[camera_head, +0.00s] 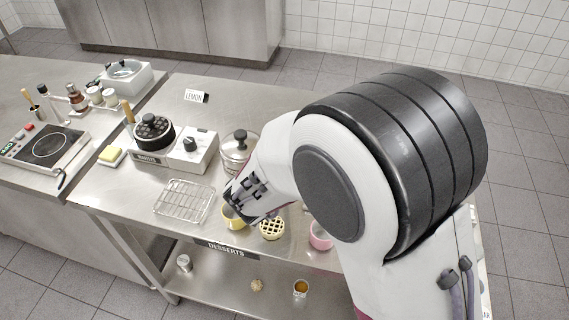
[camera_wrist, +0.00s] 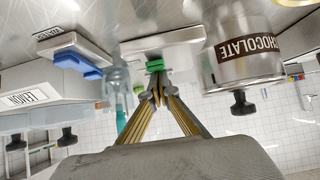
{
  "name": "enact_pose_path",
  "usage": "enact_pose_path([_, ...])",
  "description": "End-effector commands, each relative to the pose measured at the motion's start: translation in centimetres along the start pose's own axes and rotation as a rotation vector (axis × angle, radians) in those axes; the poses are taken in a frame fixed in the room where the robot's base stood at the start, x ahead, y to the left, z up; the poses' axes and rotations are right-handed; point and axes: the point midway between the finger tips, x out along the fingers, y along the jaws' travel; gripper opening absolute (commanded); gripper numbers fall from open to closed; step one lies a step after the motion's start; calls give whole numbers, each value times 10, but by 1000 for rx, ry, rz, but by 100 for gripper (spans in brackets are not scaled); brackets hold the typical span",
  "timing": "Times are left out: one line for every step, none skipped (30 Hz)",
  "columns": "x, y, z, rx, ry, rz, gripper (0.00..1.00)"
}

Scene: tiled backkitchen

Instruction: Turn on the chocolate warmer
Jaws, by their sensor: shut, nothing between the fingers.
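In the wrist view, which looks upside down, a silver pot (camera_wrist: 240,68) carries a dark CHOCOLATE label and a black knob. Beside it is a white block (camera_wrist: 165,42) with a small green switch-like piece (camera_wrist: 155,66) on its edge. My gripper (camera_wrist: 156,92) is shut and empty, its fingertips very close to the green piece. I cannot tell whether they touch it. In the head view, a lidded silver pot (camera_head: 238,145), likely the same one, stands on the steel table, partly hidden by my arm.
On the table (camera_head: 150,190) are a wire rack (camera_head: 185,202), a yellow cup (camera_head: 235,218), a lattice-topped cup (camera_head: 271,228), a pink cup (camera_head: 320,237) and a white box with a knob (camera_head: 190,148). A LEMON sign (camera_head: 196,96) stands behind. Blue tabs (camera_wrist: 92,72) show nearby in the wrist view.

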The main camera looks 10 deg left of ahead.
Motion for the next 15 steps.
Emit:
enact_pose_path([-1, 0, 1, -1, 0, 0, 0])
enact_pose_path([-2, 0, 2, -1, 0, 0, 0])
enact_pose_path([-3, 0, 3, -1, 0, 0, 0])
enact_pose_path([-4, 0, 4, 0, 0, 0, 0])
enact_pose_path([-4, 0, 4, 0, 0, 0, 0])
enact_pose_path([-5, 0, 5, 0, 0, 0, 0])
enact_pose_path([-5, 0, 5, 1, 0, 0, 0])
enact_pose_path([-6, 0, 6, 1, 0, 0, 0])
enact_pose_path([-6, 0, 6, 1, 0, 0, 0])
enact_pose_path([-7, 0, 6, 1, 0, 0, 0])
enact_pose_path([-7, 0, 6, 1, 0, 0, 0])
enact_pose_path([-7, 0, 6, 1, 0, 0, 0])
enact_pose_path([-7, 0, 7, 1, 0, 0, 0])
enact_pose_path([-7, 0, 7, 1, 0, 0, 0])
enact_pose_path([-7, 0, 7, 1, 0, 0, 0])
